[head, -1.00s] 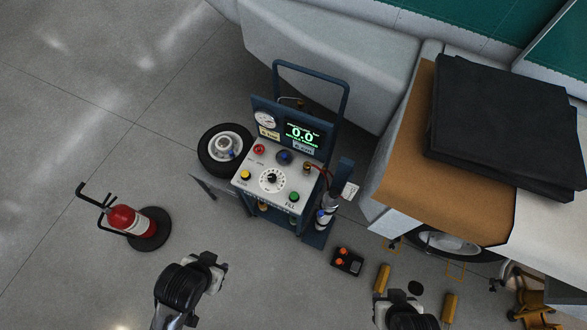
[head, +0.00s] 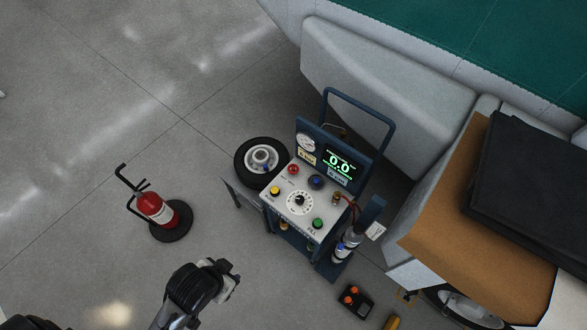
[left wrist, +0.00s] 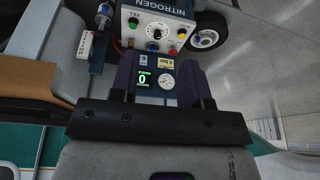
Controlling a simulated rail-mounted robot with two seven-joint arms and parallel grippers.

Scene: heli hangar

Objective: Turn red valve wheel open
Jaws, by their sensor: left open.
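A small red valve wheel (head: 293,169) sits at the upper left of the pale control panel (head: 284,205) on a blue nitrogen cart. In the left wrist view the red wheel (left wrist: 172,51) shows upside down, beyond the fingers. My left gripper (head: 230,277) is open and empty, below and left of the cart, apart from the wheel. In the left wrist view its two dark fingers (left wrist: 157,78) stand apart, with the gauge and green "0" display seen between them. My right gripper is out of view.
The panel also carries yellow (head: 275,191), green (head: 318,223) and blue (head: 316,182) knobs and a dial. A tyre (head: 261,161) is left of the cart. A fire extinguisher (head: 157,208) stands on open floor farther left. A brown-topped bench (head: 455,235) is at right.

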